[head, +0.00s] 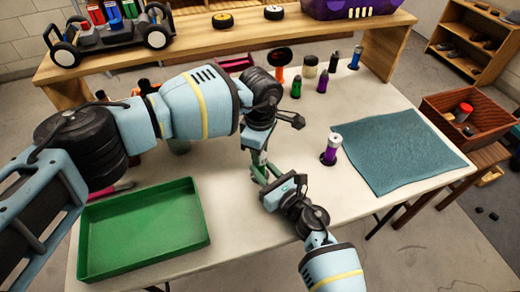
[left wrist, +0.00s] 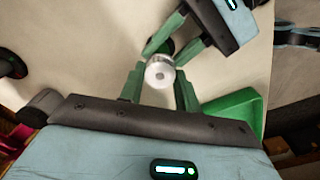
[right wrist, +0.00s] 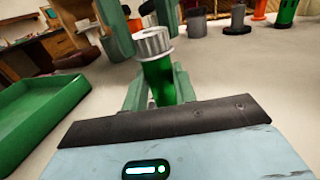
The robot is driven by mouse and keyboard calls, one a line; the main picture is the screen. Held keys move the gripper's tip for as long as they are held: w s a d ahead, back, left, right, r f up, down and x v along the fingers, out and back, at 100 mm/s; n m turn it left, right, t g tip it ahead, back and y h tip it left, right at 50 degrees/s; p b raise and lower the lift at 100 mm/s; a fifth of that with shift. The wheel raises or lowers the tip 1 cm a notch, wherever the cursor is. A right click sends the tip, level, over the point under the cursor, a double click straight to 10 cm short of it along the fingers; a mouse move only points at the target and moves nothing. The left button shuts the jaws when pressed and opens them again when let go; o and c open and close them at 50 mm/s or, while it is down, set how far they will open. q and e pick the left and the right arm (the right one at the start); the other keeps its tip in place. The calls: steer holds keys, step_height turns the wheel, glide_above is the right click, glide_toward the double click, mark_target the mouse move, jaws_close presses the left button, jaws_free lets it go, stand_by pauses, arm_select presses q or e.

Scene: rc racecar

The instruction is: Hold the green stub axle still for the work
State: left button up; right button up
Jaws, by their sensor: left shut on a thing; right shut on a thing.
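The green stub axle (right wrist: 158,82) stands upright with a ribbed silver cap (right wrist: 152,43) on its top end. My right gripper (head: 270,183) is shut on the green body below the cap; its fingers flank the body in the right wrist view. My left gripper (head: 259,165) reaches in from above. In the left wrist view its fingers flank the silver cap (left wrist: 160,73), which shows a small centre hole. Both grippers meet close together above the table. In the head view the axle is mostly hidden between them.
An empty green tray (head: 145,225) lies at the left. A purple stub axle with a silver cap (head: 330,150) stands right of my grippers, beside a blue mat (head: 395,150). Several small coloured parts stand farther back. A wooden crate (head: 470,110) is at the right.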

arm_select(q)
steer(key=m, duration=0.5)
steer(key=shift+m, duration=0.3)
steer(key=m, duration=0.5)
steer(key=shift+m, duration=0.3)
steer(key=m, duration=1)
steer(key=shift+m, duration=0.4)
steer(key=o, duration=1)
step_height(320, 180, up, 12)
steer(key=shift+r, duration=0.1)
